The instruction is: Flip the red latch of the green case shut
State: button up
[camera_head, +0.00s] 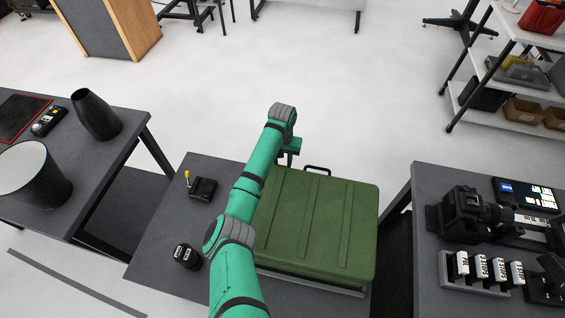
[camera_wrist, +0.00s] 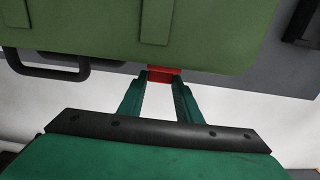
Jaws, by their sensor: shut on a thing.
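The green case (camera_head: 316,225) lies with its lid down on the dark table in the middle of the head view. Its lid edge (camera_wrist: 215,55) fills the top of the wrist view. The red latch (camera_wrist: 164,75) is at the case's edge, between the fingertips of my gripper (camera_wrist: 161,82). My gripper is shut on the red latch, with the fingers on either side of it. In the head view my gripper (camera_head: 290,150) is at the far left corner of the case, and the latch is hidden there.
A black handle (camera_wrist: 48,66) sticks out from the case beside the latch. A small black box with a yellow-topped lever (camera_head: 203,188) and a black round object (camera_head: 187,257) are left of my arm. Side tables (camera_head: 100,163) hold other equipment. Open floor lies beyond the case.

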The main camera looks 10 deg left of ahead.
jog(key=shift+s+f+g, duration=0.15)
jog(key=shift+f+g, duration=0.1)
jog(key=shift+g, duration=0.6)
jog(key=shift+s+f+g, duration=0.1)
jog(key=shift+f+g, duration=0.1)
jog(key=shift+g, duration=0.65)
jog(key=shift+s+a+f+g, duration=0.1)
jog(key=shift+s+a+g, duration=0.1)
jog(key=shift+g, duration=0.1)
jog(key=shift+d, duration=0.1)
jog(key=o, duration=1)
jog(key=shift+d, duration=0.15)
jog(key=shift+o, duration=0.2)
